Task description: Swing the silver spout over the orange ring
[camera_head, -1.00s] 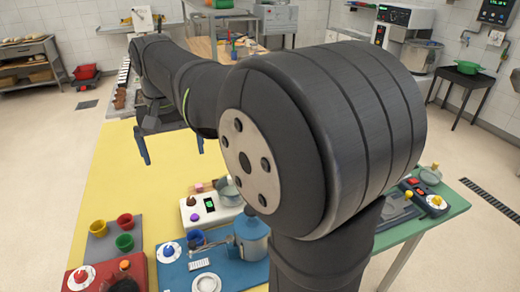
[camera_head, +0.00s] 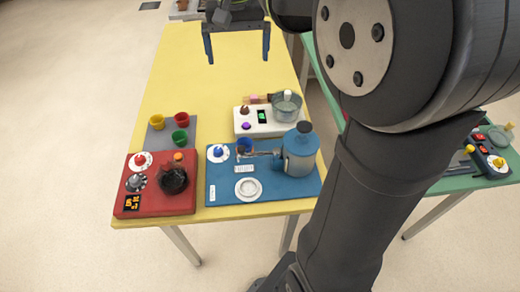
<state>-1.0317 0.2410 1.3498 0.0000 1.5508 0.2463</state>
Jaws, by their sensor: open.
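My gripper (camera_head: 238,57) is open and empty, with its two blue-grey fingers pointing down over the far part of the yellow table, well away from the machines. A blue canister (camera_head: 299,152) with a dark lid stands on a blue base (camera_head: 217,189). A thin greyish spout (camera_head: 262,153) reaches left from the canister, near a small blue cup (camera_head: 245,145). A round white disc (camera_head: 248,188) lies on the front of the base. I cannot make out an orange ring; the spout's tip is too small to tell clearly.
Left is a red unit (camera_head: 148,203) with knobs and a dark pot (camera_head: 173,179). Behind it, yellow, red and green cups stand on a grey mat (camera_head: 156,138). A white unit (camera_head: 256,128) holds a glass pot (camera_head: 286,106). The yellow table's (camera_head: 190,75) far-left area is clear.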

